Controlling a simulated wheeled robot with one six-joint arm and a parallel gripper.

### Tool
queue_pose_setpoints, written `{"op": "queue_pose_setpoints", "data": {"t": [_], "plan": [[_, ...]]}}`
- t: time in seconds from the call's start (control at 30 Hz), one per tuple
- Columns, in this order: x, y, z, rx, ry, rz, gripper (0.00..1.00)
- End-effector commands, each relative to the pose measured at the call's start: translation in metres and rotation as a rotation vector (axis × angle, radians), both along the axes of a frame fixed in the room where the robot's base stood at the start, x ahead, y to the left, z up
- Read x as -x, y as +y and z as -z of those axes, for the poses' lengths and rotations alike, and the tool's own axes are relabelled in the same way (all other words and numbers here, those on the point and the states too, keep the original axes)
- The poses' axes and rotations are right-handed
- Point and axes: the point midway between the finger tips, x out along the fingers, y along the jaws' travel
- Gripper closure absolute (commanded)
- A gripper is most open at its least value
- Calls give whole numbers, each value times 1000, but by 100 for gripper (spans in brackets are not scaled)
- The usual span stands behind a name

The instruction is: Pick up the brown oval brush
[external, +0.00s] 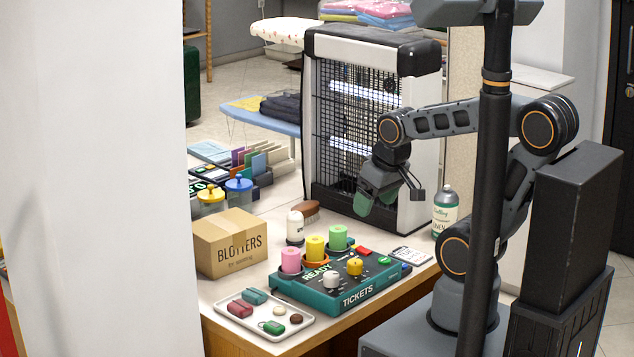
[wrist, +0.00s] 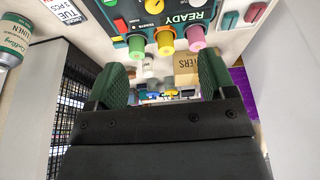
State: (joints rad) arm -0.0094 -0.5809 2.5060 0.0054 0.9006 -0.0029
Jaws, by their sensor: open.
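The brown oval brush (external: 308,208) lies on the counter in the external view, just behind a small white bottle (external: 295,228) that may cover part of it. I cannot make the brush out clearly in the wrist view. My gripper (external: 376,199) is open and empty, held above the counter to the right of the brush, in front of the black grille cabinet. In the wrist view its green fingers (wrist: 163,75) stand wide apart with nothing between the pads.
A "BLOTTERS" box (external: 228,243) is at left, a white tray (external: 253,325) at the front left. The grille cabinet (external: 350,130) rises behind; a labelled bottle (external: 445,212) stands at right.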

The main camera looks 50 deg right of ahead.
Motion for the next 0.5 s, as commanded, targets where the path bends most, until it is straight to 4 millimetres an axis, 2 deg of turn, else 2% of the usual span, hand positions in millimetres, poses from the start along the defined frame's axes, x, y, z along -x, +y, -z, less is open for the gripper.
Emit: {"op": "queue_pose_setpoints", "data": {"t": [0.07,0.17,0.27,0.37,0.5], "plan": [[-2,0,-1,3,1,-5,23],[-14,-3,-9,26,9,-42,23],[-44,-8,-25,81,27,-131,23],[-89,-18,-42,160,61,-266,23],[-164,-35,-57,286,126,-486,23]]}}
